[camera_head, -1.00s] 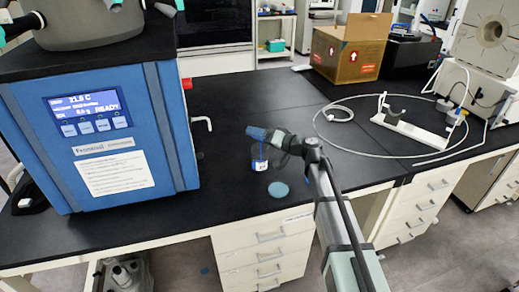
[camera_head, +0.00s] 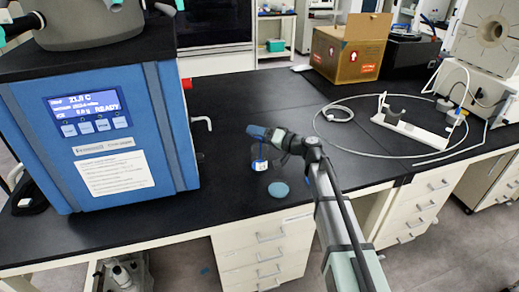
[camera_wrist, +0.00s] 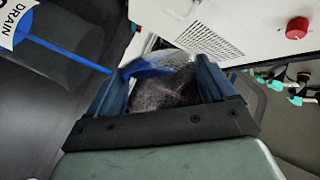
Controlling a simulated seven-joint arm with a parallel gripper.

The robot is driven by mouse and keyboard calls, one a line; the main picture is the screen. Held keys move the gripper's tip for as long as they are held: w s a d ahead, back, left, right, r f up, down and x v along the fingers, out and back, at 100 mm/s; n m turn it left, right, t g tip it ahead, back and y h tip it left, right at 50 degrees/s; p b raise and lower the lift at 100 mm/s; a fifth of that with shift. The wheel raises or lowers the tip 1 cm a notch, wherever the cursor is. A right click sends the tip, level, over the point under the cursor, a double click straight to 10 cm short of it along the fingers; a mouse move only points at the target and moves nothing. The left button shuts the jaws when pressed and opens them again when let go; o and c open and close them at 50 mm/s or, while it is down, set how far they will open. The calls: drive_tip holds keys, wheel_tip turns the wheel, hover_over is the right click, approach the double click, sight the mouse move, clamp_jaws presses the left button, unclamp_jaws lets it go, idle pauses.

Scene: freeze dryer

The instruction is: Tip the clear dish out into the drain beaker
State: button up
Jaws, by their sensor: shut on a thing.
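In the head view my gripper (camera_head: 258,133) is over the bench, just right of the blue freeze dryer. In the wrist view its two blue fingers (camera_wrist: 165,64) are shut on the clear dish (camera_wrist: 168,90), which looks tilted. A blue patch shows at the dish's upper part; I cannot tell whether it is liquid. The drain beaker (camera_head: 259,165) stands upright on the bench just below my gripper in the head view. Its "DRAIN" label (camera_wrist: 14,22) shows at the wrist view's top left corner. The dish is too small to make out in the head view.
The freeze dryer (camera_head: 105,140) fills the left, with a white drain spout (camera_head: 202,121) on its side. A teal disc (camera_head: 278,189) lies near the bench's front edge. A cardboard box (camera_head: 348,50) and a coiled tube (camera_head: 340,113) lie to the right. The bench (camera_head: 245,95) behind is clear.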

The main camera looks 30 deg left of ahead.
drive_tip(key=shift+w+d+r+m, duration=0.1)
drive_tip(key=shift+w+r+m, duration=0.1)
drive_tip(key=shift+m, duration=0.35)
drive_tip(key=shift+w+r+m, duration=0.1)
drive_tip(key=shift+w+m, duration=0.1)
drive_tip(key=shift+m, duration=0.35)
idle(2.2)
drive_tip(key=shift+w+f+m+y, duration=0.2)
drive_tip(key=shift+f+m+y, duration=0.1)
drive_tip(key=shift+f+m, duration=0.45)
idle(1.6)
drive_tip(key=shift+w+r+m, duration=0.1)
drive_tip(key=shift+w+m, duration=0.05)
drive_tip(key=shift+m, duration=0.7)
idle(1.5)
